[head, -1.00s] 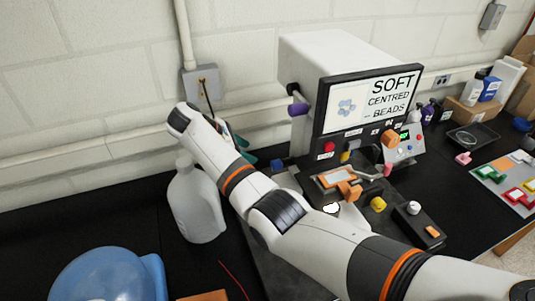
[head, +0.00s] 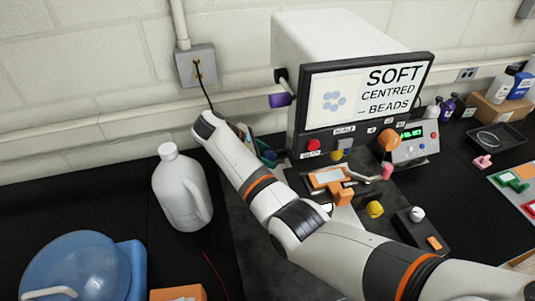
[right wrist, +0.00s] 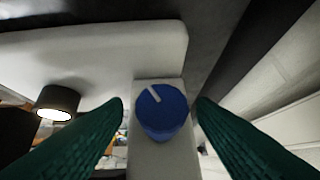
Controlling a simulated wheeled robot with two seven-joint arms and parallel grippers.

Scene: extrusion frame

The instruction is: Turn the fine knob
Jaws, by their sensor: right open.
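A blue round knob (right wrist: 162,108) with a white pointer line on its face sits on a pale upright part in the right wrist view. The line tilts toward the upper left. My right gripper (right wrist: 159,102) is open, with one green finger on each side of the knob. I cannot tell whether either finger touches it. In the head view the right gripper (head: 257,146) is partly hidden behind my own arm, close to the small blue knob (head: 268,158) at the machine's lower left. My left gripper is out of view.
The machine's screen (head: 367,90) reads "SOFT CENTRED BEADS". Below it are a red button (head: 313,144), a yellow knob (head: 338,154) and an orange knob (head: 388,140). A white jug (head: 180,190) and a blue container (head: 82,268) stand left. Bare black bench lies beside the jug.

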